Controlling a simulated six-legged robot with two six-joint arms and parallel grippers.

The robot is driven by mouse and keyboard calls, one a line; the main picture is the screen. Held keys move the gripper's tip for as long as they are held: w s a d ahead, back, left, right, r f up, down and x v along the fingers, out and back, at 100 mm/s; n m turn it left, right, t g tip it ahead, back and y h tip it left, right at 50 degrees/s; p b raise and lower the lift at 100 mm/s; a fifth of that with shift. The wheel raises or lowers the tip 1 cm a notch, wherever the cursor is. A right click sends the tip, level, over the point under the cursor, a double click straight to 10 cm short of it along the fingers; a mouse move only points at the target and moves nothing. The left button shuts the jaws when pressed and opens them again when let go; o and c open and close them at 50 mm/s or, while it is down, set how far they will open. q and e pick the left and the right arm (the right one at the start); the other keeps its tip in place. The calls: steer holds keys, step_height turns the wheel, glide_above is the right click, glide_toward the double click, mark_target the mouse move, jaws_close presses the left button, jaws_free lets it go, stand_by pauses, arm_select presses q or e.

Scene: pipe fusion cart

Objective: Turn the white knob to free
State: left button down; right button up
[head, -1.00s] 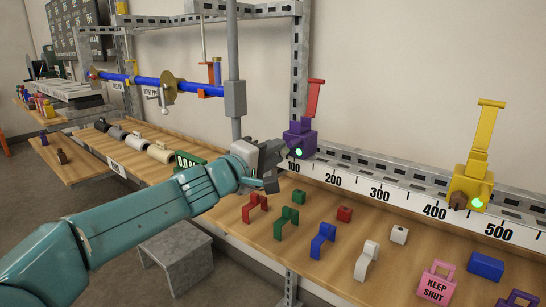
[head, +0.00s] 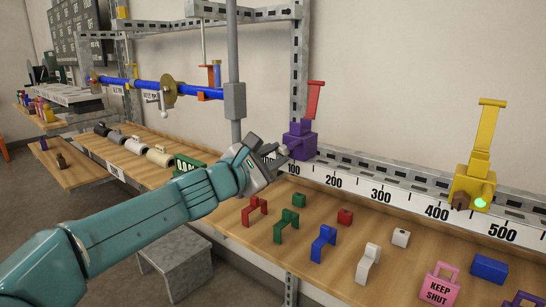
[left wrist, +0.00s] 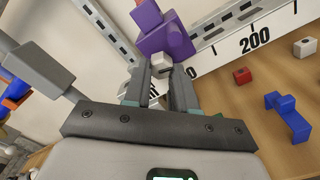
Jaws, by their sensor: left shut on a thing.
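The white knob (left wrist: 162,62) shows between my left fingertips in the left wrist view, against the front of a purple clamp block (left wrist: 168,40). In the head view the purple block (head: 302,147) sits on the slotted rail with a red handle (head: 314,98) standing up from it. The knob's pale edge (head: 283,149) barely shows there. My left gripper (head: 276,158) is shut on the knob and rolled at a slant. The gripper hides most of the knob, so I cannot read its setting. My right gripper is in neither view.
A yellow clamp (head: 474,180) with a lit green lamp and brown knob stands farther right on the rail. Coloured clips and blocks, including a pink KEEP SHUT tag (head: 439,288), lie on the bench. A grey post (head: 235,99) rises just behind my left wrist.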

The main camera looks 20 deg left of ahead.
arm_select(q)
steer(key=n, duration=0.6)
steer(key=shift+d, duration=0.1)
steer(key=n+p, duration=0.1)
steer(key=n, duration=0.5)
steer(key=shift+s+d+p, duration=0.1)
steer(key=shift+p, duration=0.2)
steer(key=n+p, duration=0.1)
steer(key=n, duration=0.3)
steer(key=shift+d+r, duration=0.1)
steer(key=shift+n+p, duration=0.75)
steer(key=shift+n, duration=1.05)
steer(key=c, duration=1.2)
jaws_free()
steer(key=shift+s, duration=0.1)
